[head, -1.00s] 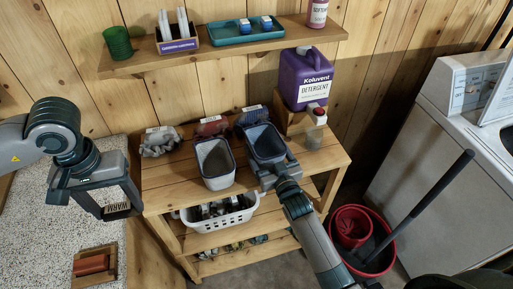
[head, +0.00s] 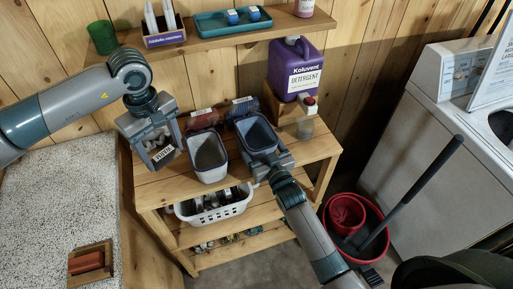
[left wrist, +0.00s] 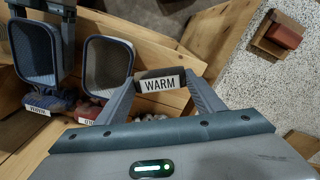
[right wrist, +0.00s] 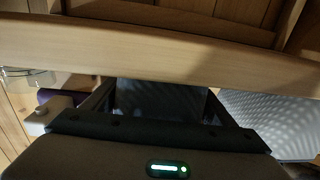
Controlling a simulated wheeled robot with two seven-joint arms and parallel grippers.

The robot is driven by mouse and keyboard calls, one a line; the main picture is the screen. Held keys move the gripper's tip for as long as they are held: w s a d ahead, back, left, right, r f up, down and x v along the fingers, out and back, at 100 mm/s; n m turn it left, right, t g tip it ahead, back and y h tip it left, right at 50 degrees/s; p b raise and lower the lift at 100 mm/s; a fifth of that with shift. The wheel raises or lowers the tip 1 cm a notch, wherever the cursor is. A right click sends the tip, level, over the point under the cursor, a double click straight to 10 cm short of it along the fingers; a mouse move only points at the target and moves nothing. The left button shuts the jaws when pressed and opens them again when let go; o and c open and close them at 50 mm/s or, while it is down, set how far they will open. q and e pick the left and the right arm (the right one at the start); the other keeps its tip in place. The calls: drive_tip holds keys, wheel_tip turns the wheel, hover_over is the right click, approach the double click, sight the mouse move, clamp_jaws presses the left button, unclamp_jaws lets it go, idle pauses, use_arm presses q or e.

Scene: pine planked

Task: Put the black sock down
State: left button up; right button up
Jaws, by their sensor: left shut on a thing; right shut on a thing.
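I cannot make out a black sock for sure in any view. My left gripper (head: 158,148) is shut on a small dark block labelled WARM (left wrist: 160,83), held over the left end of the wooden table. My right gripper (head: 273,163) is at the front wall of the dark blue bin (head: 258,136) and shut on it; in the right wrist view a dark panel (right wrist: 160,98) fills the space between the fingers. The grey bin (head: 208,158) stands beside it on the left. A white basket (head: 213,207) with dark items sits on the shelf below.
Red (head: 204,118) and blue (head: 243,105) labelled bundles lie behind the bins. A purple detergent jug (head: 297,70) stands at the back right. A speckled counter (head: 55,205) is at left, with a reddish block (head: 86,262). A red bucket (head: 347,212) stands on the floor.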

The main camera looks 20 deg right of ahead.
use_arm(q)
drive_tip(key=w+d+f+n, duration=0.1)
drive_tip(key=d+n, duration=0.3)
drive_tip(key=d, duration=0.5)
drive_tip(key=w+d+f+n, duration=0.1)
drive_tip(key=w+d+n, duration=0.3)
drive_tip(key=d, duration=0.5)
drive_tip(key=w+d+f+n, duration=0.1)
drive_tip(key=w+d+n, duration=0.2)
drive_tip(key=d, duration=0.6)
drive_tip(key=shift+d+f+n, duration=0.15)
drive_tip(key=shift+n, duration=0.85)
drive_tip(key=shift+w, duration=0.1)
drive_tip(key=shift+f, duration=2.9)
hover_over(256, 148)
drive_tip(key=shift+f, duration=2.1)
drive_tip(key=shift+f, duration=0.15)
